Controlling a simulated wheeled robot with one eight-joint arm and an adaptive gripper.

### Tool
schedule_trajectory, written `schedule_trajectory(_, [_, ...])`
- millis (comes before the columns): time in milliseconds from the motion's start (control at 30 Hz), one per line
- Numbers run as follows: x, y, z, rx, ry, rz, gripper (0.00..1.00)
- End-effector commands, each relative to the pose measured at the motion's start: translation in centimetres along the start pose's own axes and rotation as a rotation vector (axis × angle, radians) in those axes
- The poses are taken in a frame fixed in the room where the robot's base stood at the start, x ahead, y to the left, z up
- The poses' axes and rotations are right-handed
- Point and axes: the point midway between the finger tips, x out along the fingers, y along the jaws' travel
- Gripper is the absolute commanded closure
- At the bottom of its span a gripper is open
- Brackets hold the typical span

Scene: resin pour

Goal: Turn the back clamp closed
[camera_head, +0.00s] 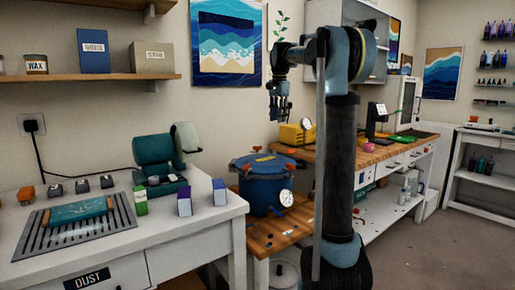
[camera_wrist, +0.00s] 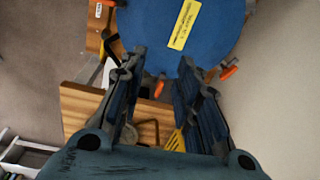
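The blue pressure pot (camera_head: 262,188) stands on a low wooden bench, with its lid on and a round gauge (camera_head: 286,198) on its front. In the wrist view its blue lid (camera_wrist: 150,30) fills the top middle and bears a yellow label (camera_wrist: 184,24). Orange-tipped clamps sit around the rim: one at the right (camera_wrist: 229,71), one at the bottom (camera_wrist: 159,88), one at the upper left (camera_wrist: 108,4). I cannot tell which is the back clamp. My gripper (camera_head: 280,112) hangs above the pot, pointing down. Its fingers (camera_wrist: 160,62) are apart with nothing held between them.
A white table (camera_head: 130,240) at the left holds a grooved mat, a green machine (camera_head: 158,155) and small boxes close to the pot. A yellow device (camera_head: 293,134) stands on the wooden counter behind. The air around my gripper is free.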

Motion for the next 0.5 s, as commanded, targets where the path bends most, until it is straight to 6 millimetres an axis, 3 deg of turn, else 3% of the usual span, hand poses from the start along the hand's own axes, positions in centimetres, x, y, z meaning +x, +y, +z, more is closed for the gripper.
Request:
schedule_trajectory(100, [-0.5, -3.4, -1.4, 0.061, -0.005, 0.007, 0.70])
schedule_trajectory(500, [-0.2, -13.1, -4.6, 0.276, -0.019, 0.035, 0.70])
